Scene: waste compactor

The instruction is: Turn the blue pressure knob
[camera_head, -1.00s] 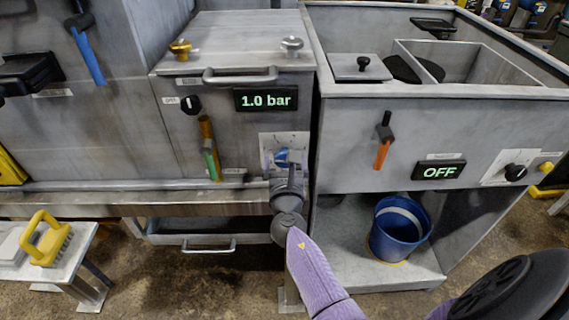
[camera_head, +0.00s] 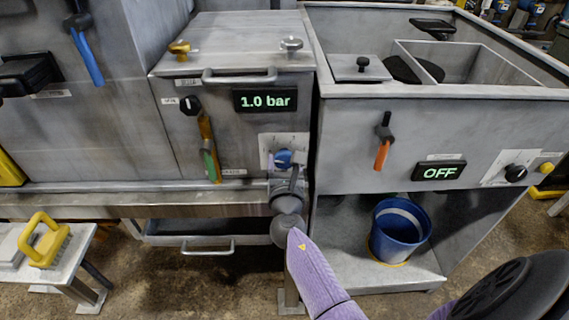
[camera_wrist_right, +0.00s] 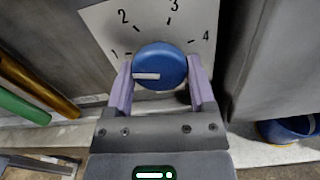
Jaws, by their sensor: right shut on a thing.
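The blue pressure knob (camera_head: 283,158) sits on a white dial plate on the front of the grey compactor, below the display (camera_head: 265,100) that reads 1.0 bar. In the right wrist view the knob (camera_wrist_right: 160,66) shows a white pointer line aimed left, near the mark 1 on a scale of 1 to 4. My right gripper (camera_head: 283,166) is at the knob; in the wrist view its two lilac fingers (camera_wrist_right: 160,85) are on either side of the knob and shut on it. My left gripper is not in view.
A green-and-brown handle (camera_head: 209,150) hangs left of the knob. To the right are an orange-handled lever (camera_head: 383,150) and an OFF display (camera_head: 438,171). A blue bucket (camera_head: 400,230) stands on the lower shelf. A yellow brush (camera_head: 45,240) lies on a small table at left.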

